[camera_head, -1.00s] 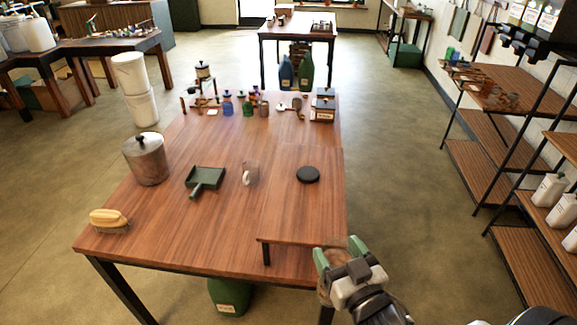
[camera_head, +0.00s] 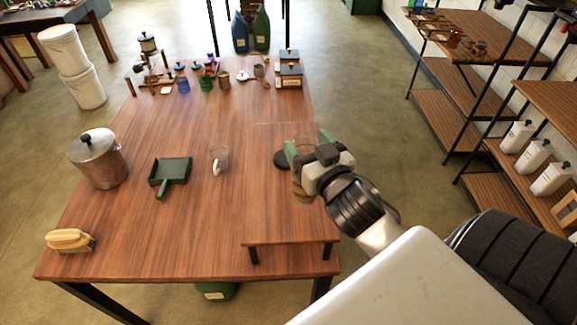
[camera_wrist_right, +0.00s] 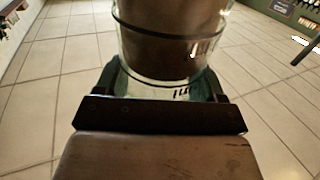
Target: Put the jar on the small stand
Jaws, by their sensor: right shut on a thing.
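The jar is clear glass, with something brown showing in or through it in the right wrist view (camera_wrist_right: 170,65). My right gripper (camera_head: 306,154) is shut on it; the green fingertips sit around the glass. In the head view the jar is mostly hidden behind the gripper. The small stand (camera_head: 280,220) is a low wooden platform on dark legs at the right side of the table. I cannot tell whether the jar touches the stand. My left gripper is not in view.
On the wooden table (camera_head: 130,240) are a metal pot (camera_head: 99,160), a green dustpan (camera_head: 170,171), a glass mug (camera_head: 219,160) and a brush (camera_head: 70,239). Several small jars and boxes stand at the back. The front of the stand is clear. Shelves stand at right.

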